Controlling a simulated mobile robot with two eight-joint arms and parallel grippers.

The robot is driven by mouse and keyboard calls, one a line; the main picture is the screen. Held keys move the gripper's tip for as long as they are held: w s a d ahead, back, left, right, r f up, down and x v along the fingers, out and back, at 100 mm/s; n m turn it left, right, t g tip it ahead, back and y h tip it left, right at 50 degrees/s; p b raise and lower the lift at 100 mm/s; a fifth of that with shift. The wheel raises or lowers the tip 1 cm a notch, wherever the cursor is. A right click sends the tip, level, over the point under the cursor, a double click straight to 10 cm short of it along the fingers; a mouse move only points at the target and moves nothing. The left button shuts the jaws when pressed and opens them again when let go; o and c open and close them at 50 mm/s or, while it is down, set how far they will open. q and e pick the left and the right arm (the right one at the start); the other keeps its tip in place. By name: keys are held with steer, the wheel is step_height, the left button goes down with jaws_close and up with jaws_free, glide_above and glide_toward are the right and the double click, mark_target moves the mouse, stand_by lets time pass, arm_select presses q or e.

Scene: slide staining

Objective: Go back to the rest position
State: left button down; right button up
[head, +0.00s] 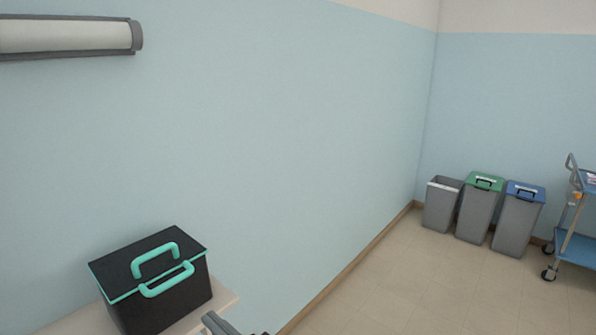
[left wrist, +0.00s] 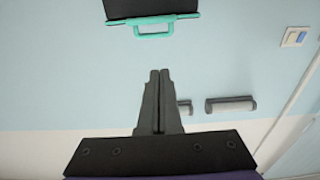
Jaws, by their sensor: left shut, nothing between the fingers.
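My left gripper (head: 212,320) shows only as a grey piece at the bottom edge of the head view, in front of the table corner. In the left wrist view its two dark fingers (left wrist: 160,76) lie together, shut and empty. A black box with teal handles (head: 128,292) stands on the pale table (head: 225,300) at the lower left of the head view. The box also shows at the top of the left wrist view (left wrist: 138,8), apart from the fingertips in the picture. My right gripper is in neither view.
Three grey bins, one open (head: 441,207), one green-lidded (head: 478,212) and one blue-lidded (head: 517,225), stand by the far corner. A blue-shelved cart (head: 575,245) is at the right edge. A wall fixture (head: 65,37) hangs upper left. The floor between is clear.

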arm_select(q)
steer(key=s+a+f+m+g+h+p, duration=0.1)
steer(key=s+a+f+m+g+h, duration=0.35)
steer(key=a+f, duration=0.6)
steer(key=s+d+f+m+g+h+p, duration=0.1)
steer(key=s+d+f+m+g+h, duration=0.1)
steer(key=s+d+f+m+h, duration=0.3)
steer(key=s+d+f+h, duration=0.1)
steer(key=s+f+h, duration=0.3)
steer(key=f, duration=0.1)
steer(key=shift+s+d+f+p, duration=0.15)
steer(key=shift+s+d+p, duration=0.15)
steer(key=shift+s+d, duration=0.1)
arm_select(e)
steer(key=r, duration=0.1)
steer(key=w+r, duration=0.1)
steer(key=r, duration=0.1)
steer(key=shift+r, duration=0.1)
